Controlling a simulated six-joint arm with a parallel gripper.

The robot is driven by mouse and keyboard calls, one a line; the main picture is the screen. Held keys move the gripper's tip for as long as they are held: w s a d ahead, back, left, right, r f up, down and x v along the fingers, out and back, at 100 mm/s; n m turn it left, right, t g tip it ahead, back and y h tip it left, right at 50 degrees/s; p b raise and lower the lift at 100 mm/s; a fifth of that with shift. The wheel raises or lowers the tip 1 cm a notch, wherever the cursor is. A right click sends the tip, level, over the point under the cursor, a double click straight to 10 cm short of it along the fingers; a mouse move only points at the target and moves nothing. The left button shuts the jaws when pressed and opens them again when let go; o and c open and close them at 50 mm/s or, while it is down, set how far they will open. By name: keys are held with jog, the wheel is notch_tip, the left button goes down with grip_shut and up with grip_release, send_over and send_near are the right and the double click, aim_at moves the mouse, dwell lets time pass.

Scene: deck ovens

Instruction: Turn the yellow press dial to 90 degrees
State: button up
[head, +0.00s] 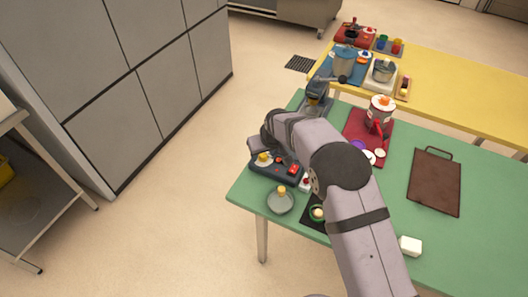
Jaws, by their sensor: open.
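A dark control box (262,171) lies at the near left of the green table. It carries a small yellow dial (263,158) on a pale round face, which looks like the press dial. Its angle is too small to read. My gripper (254,146) is open, just behind and above the dial, small and partly hidden by my wrist. I see nothing between its fingers. Whether it touches the dial I cannot tell.
Red switches (293,169) sit right of the dial. A grey round lid with a yellow knob (281,191) is in front. A yellow table (455,85) stands behind.

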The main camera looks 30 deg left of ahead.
jog(key=c, duration=1)
jog(key=shift+s+m+b, duration=0.1)
jog(key=shift+m+b, duration=0.2)
jog(key=shift+m, duration=0.4)
